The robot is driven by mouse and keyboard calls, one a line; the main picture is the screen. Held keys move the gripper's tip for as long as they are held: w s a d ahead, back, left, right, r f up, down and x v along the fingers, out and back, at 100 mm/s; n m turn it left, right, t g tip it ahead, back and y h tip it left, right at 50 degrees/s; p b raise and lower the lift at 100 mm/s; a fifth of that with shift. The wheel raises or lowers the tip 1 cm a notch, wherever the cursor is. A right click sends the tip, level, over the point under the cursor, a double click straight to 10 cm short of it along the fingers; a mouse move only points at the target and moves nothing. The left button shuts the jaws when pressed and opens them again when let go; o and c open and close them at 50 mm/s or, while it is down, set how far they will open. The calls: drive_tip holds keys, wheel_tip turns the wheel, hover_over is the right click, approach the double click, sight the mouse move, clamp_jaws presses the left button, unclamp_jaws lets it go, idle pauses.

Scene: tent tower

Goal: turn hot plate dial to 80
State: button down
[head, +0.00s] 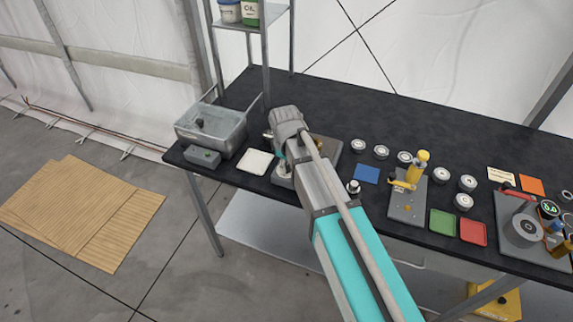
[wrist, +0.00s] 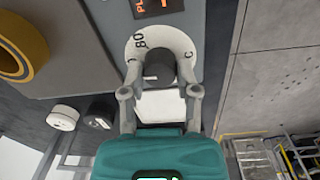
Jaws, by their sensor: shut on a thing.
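The hot plate (head: 328,148) stands on the black bench in the head view, partly hidden behind my arm. In the wrist view its front panel shows a dark dial knob (wrist: 159,68) on a white scale ring (wrist: 180,42). The marking "80" is at the upper left of the ring and a "C" at the right. A small light line shows at the knob's lower left; I cannot tell the exact setting. My gripper (wrist: 160,86) has its two fingers on either side of the knob, shut on it. In the head view my arm hides the dial.
A metal basin (head: 212,125) and a white pad (head: 255,162) lie left of my arm. A blue pad (head: 366,174), several round weights and a fixture with a yellow knob (head: 409,205) are to the right. A shelf post rises behind the basin.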

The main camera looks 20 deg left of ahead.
drive_tip(key=m, duration=1.1)
idle(0.5)
drive_tip(key=shift+c, duration=1.7)
unclamp_jaws()
drive_tip(key=shift+w, duration=0.1)
